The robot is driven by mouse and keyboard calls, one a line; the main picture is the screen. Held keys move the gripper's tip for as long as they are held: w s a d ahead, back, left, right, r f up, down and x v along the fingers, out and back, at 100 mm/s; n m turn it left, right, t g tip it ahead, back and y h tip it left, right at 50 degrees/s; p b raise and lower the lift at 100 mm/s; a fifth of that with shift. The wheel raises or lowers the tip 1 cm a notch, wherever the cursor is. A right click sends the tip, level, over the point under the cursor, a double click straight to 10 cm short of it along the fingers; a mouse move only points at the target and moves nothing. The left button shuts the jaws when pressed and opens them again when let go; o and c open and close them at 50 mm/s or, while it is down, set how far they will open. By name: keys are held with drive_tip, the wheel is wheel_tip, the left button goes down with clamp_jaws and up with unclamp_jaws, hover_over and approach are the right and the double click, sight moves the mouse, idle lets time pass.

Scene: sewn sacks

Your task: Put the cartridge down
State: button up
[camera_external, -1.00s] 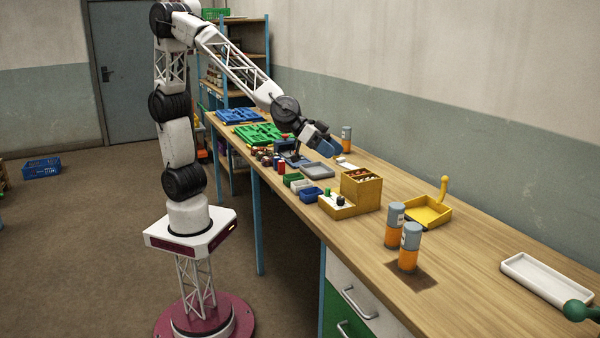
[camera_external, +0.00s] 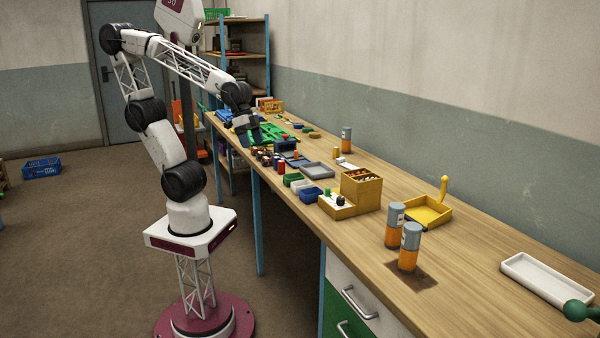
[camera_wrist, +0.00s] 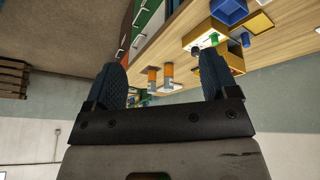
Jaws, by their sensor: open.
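Three upright cartridges with grey tops and orange bodies stand on the bench. One cartridge (camera_external: 346,139) is near the wall. Another cartridge (camera_external: 394,230) stands just behind the front one (camera_external: 409,250), which is at a dark patch (camera_external: 425,279). I cannot tell which one the task means. My gripper (camera_external: 244,138) is open and empty at the bench's far end, above the green tray, well away from all three. In the wrist view my gripper (camera_wrist: 164,78) shows two spread blue fingers. Two cartridges (camera_wrist: 152,76) (camera_wrist: 167,74) show between them, far off.
Green tray (camera_external: 270,133), grey tray (camera_external: 318,170), small bins (camera_external: 311,194) and a yellow box (camera_external: 361,190) crowd the bench's left side. A yellow tray (camera_external: 428,214) and white tray (camera_external: 548,279) stand to the right. Wood between the front cartridges and white tray is clear.

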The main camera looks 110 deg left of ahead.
drive_tip(key=s+a+f+g+y, duration=0.1)
drive_tip(key=s+a+f, duration=0.1)
drive_tip(key=s, duration=0.5)
drive_tip(key=shift+s+a+n+g, duration=0.25)
drive_tip(key=shift+a+n+g, duration=0.05)
drive_tip(key=shift+a, duration=0.35)
idle(0.5)
